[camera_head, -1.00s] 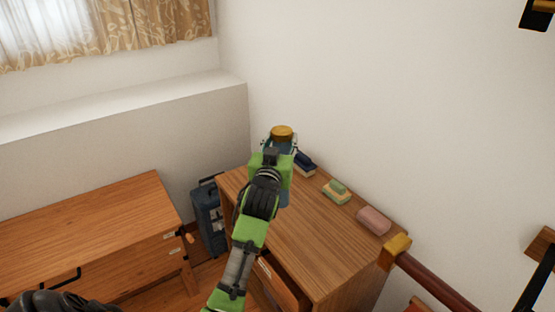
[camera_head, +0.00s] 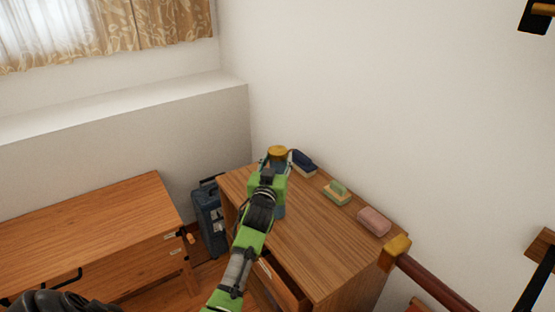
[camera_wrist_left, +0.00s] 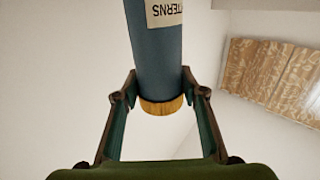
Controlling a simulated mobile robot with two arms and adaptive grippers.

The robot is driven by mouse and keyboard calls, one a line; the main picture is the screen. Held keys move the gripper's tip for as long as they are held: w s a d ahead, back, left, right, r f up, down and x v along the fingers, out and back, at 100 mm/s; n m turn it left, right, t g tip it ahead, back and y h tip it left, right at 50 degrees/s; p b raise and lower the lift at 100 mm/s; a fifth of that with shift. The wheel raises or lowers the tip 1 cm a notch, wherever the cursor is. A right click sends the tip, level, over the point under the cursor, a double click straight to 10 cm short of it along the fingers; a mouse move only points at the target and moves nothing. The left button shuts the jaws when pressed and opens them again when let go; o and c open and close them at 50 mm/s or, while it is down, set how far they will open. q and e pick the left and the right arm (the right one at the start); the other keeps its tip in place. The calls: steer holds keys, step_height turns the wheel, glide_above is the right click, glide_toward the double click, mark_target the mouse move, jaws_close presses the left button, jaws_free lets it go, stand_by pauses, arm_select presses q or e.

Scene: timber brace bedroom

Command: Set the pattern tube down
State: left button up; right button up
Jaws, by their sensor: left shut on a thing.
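The pattern tube is blue with a yellow-brown cap (camera_head: 277,151). It stands about upright over the far left part of the wooden dresser top (camera_head: 310,240). My left gripper (camera_head: 276,165) is shut on the tube near its capped end, and my green wrist hides much of it. In the left wrist view, the two fingers flank the blue tube (camera_wrist_left: 155,55), which bears a pale label reading "TERNS". My right gripper is not in view.
Along the dresser's wall side lie a dark blue brush-like item (camera_head: 304,165), a green-and-yellow block (camera_head: 338,192) and a pink block (camera_head: 374,221). The dresser's middle and front are clear. A blue suitcase (camera_head: 208,220) stands left, beside a low wooden desk (camera_head: 95,235).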

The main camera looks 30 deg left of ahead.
arm_select(q)
steer(key=o, duration=1.6)
steer(key=shift+f, duration=0.1)
steer(key=shift+c, duration=0.2)
steer(key=v, duration=1.2)
steer(key=shift+b, duration=0.4)
